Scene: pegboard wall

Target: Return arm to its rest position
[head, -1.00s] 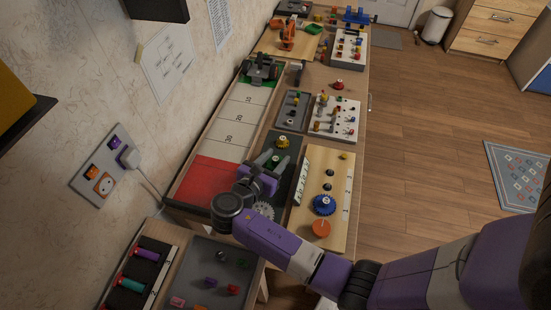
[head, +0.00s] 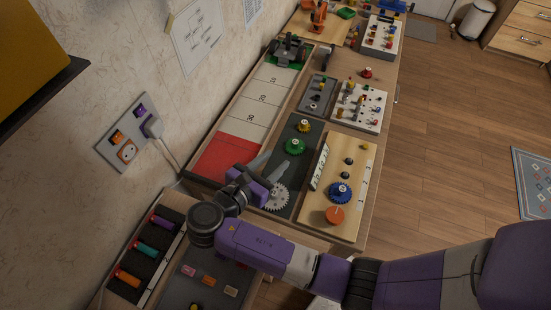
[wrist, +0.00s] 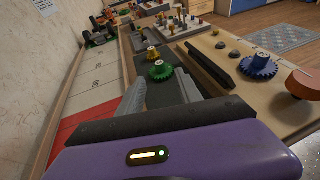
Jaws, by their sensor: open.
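My gripper (head: 268,165) is purple with grey fingers, and it is open and empty. It hangs over the near end of the dark gear board (head: 293,200), left of a white gear (head: 275,196). A green gear (head: 295,146) and a yellow gear (head: 304,126) sit on that board beyond the fingertips. In the wrist view my gripper (wrist: 165,95) points along the table, with the green gear (wrist: 161,72) ahead of it and apart from it. My purple and grey arm stretches in from the lower right in the head view.
Left of the gear board lies a strip with a red zone (head: 228,158). Right of it is a wooden board with a blue gear (head: 340,192) and an orange disc (head: 336,215). A wall socket (head: 128,134) with a plug is at left.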

